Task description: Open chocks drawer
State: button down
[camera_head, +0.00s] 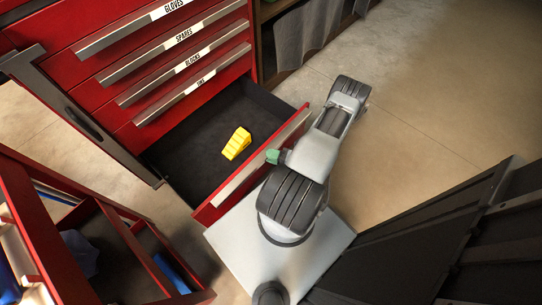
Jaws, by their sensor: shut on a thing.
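The red tool cabinet (110,65) stands at the upper left. Its lowest drawer (165,150) is pulled well out, and its dark floor shows. A yellow wedge-shaped chock (236,143) lies inside, towards the drawer's front. A long metal handle (240,185) runs along the red drawer front. My gripper (272,156), with a green part showing, is at this handle and shut on it. My arm hides most of the gripper and part of the drawer front. I cannot see a label on the open drawer.
Several closed drawers above carry labels, including GLOVES (173,8) and SPARES (184,35). A red open-topped cart (75,260) with compartments stands at the lower left. A dark panelled object (420,250) is at the lower right. Bare floor (420,110) lies right of my arm.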

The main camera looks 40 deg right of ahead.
jog(key=shift+s+a+f, duration=0.1)
jog(key=shift+f, duration=0.1)
jog(key=c, duration=1)
grip_release()
jog(key=shift+r, duration=0.1)
jog(key=p+v, duration=0.1)
jog(key=v, duration=1.3)
